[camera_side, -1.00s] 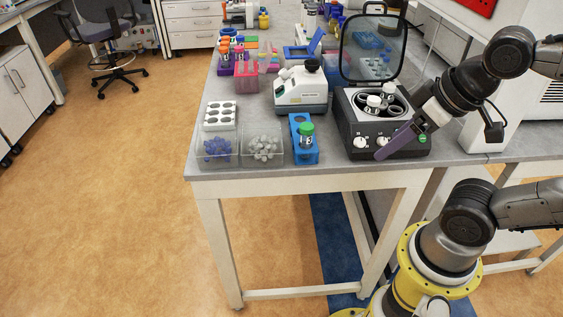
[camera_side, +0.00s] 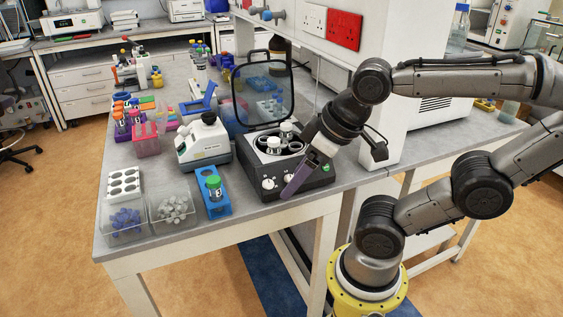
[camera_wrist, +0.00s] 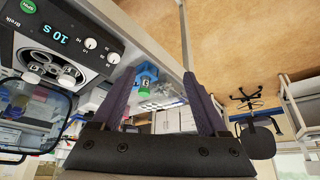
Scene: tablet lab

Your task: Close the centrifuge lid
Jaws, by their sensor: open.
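The centrifuge (camera_side: 251,174) is a dark box with a round rotor well on top holding white-capped tubes and knobs on its front. It also shows in the wrist view (camera_wrist: 85,22), with a lit display. Its clear, dark-framed lid (camera_side: 262,93) stands open and upright at the back edge; in the wrist view the lid (camera_wrist: 38,122) is at the lower left. My gripper (camera_side: 289,192) slants down at the centrifuge's front right, overlapping its front panel in the side view. In the wrist view the two purple fingers (camera_wrist: 160,75) are spread with nothing between them; whether they touch the centrifuge is unclear.
Left of the centrifuge are a blue rack (camera_side: 219,206) with a green-capped tube, a white device (camera_side: 203,150), and clear boxes of blue (camera_side: 125,219) and grey caps (camera_side: 172,212). A white cabinet (camera_side: 372,40) stands behind to the right. The bench's front edge lies close to the gripper.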

